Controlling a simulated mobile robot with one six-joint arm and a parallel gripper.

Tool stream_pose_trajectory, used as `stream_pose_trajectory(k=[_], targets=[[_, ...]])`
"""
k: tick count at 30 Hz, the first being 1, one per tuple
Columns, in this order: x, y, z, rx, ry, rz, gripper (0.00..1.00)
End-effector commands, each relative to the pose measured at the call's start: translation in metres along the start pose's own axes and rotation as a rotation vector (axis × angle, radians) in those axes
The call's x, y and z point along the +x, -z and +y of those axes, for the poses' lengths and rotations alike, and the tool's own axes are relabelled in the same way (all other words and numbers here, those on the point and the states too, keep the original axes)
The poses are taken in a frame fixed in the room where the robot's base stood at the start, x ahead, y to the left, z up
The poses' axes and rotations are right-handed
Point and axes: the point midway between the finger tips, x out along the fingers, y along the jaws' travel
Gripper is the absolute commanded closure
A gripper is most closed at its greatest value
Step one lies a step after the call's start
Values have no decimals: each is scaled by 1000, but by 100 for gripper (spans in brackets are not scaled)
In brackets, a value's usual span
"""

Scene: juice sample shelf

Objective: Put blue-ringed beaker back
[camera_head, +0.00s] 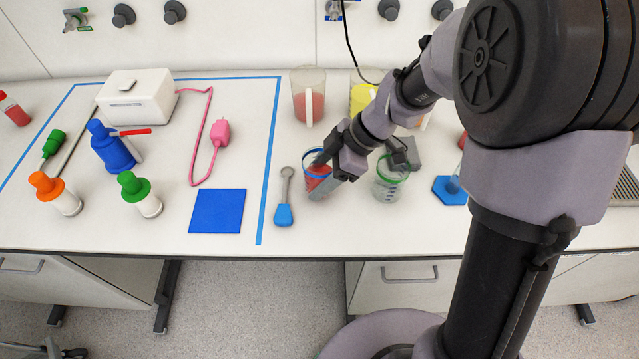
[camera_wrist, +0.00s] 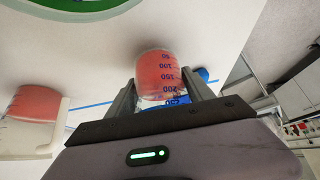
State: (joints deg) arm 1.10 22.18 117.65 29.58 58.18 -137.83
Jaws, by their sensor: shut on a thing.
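The blue-ringed beaker (camera_head: 316,184) holds red liquid and stands on or just above the white bench, right of the blue tape line. I cannot tell whether it touches the bench. My gripper (camera_head: 326,172) is shut on it from the right. In the wrist view the beaker (camera_wrist: 158,76) sits between the two fingers of my gripper (camera_wrist: 163,95), with blue volume marks showing. Part of its rim is hidden by my gripper in the head view.
A green-ringed beaker (camera_head: 389,184) stands close to the right. Behind are a jug of red liquid (camera_head: 309,100) and a yellow one (camera_head: 362,96). A blue-ended scoop (camera_head: 283,212) lies just left. A blue square mat (camera_head: 217,211) lies inside the taped area.

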Motion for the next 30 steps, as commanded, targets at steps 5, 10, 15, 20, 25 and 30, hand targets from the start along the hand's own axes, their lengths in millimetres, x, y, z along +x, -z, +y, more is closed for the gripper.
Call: stream_pose_trajectory(k=[5, 10, 15, 20, 25, 30], targets=[[14, -9, 0, 1, -1, 0, 100], [14, -9, 0, 1, -1, 0, 100], [16, -10, 0, 1, -1, -1, 30], [16, -10, 0, 1, -1, -1, 18], [15, -10, 0, 1, -1, -1, 18], [-8, -7, 1, 3, -5, 1, 18]])
